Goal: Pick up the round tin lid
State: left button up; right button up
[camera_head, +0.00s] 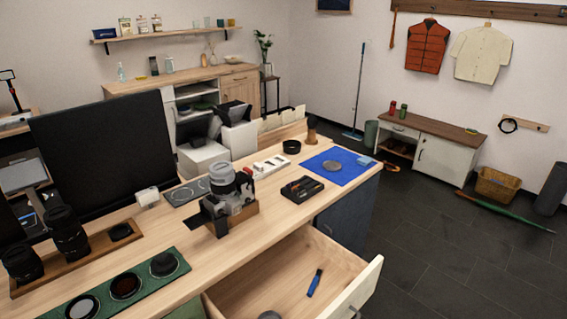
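A flat, round, grey-brown disc (331,165) lies on the blue mat (346,175) at the far right end of the wooden table; it may be the round tin lid. Another round grey thing (269,315) is partly visible in the open drawer (236,295), cut off by the bottom edge of the picture. From this view I cannot tell for certain which of the two is the lid. Neither of my grippers can be made out in the head view.
A camera with a silver lens (222,175) stands mid-table, beside a black tray (302,188). A black ring (291,146) is near the mat. A blue-handled tool (315,283) lies in the drawer. Lenses and a dark screen (105,150) fill the left.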

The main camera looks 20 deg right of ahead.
aim_at(331, 165)
jog(key=i+l+u, duration=0.1)
jog(key=l+u, duration=0.55)
jog(key=l, duration=0.2)
jog(key=i+l+u, duration=0.1)
jog(key=l+u, duration=0.25)
jog(key=l, duration=0.15)
